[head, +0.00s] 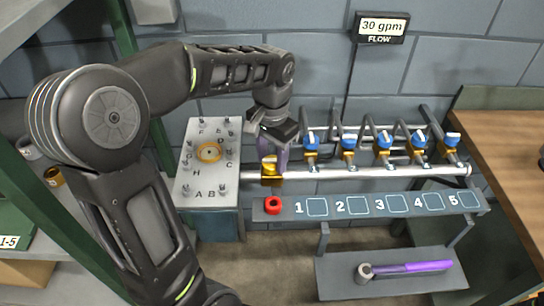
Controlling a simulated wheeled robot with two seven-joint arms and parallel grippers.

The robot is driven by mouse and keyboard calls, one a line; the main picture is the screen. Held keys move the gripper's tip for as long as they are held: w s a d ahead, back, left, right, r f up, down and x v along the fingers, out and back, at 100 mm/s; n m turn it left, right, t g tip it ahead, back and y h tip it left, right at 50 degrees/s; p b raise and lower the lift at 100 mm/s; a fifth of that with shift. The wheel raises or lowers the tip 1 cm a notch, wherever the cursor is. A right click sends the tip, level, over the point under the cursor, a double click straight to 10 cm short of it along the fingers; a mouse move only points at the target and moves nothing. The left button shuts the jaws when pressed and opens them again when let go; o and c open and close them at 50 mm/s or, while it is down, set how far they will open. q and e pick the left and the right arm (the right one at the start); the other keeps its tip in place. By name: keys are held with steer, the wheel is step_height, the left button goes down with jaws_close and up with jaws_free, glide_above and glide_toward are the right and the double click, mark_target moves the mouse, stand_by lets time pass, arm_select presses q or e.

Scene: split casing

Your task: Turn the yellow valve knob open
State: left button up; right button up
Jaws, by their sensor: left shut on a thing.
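The yellow valve knob (269,160) sits at the left end of the horizontal pipe, on a brass-yellow valve body (271,181). My left gripper (274,156) reaches down onto it from above, with purplish fingers shut on the knob. The fingers and wrist hide much of the knob, so how far it is turned cannot be told. The flow display (382,27) on the wall reads 30 gpm. My right gripper is not in view.
Several blue-and-white-handled valves (383,142) line the pipe to the right. A purple-handled tool (412,268) lies on the lower shelf. A lettered casing (209,175) stands left.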

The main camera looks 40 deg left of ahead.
mark_target(272, 159)
arm_select(q)
steer(key=o, duration=1.4)
steer(key=shift+r, duration=0.1)
step_height(272, 159, up, 8)
steer(key=shift+f, duration=0.15)
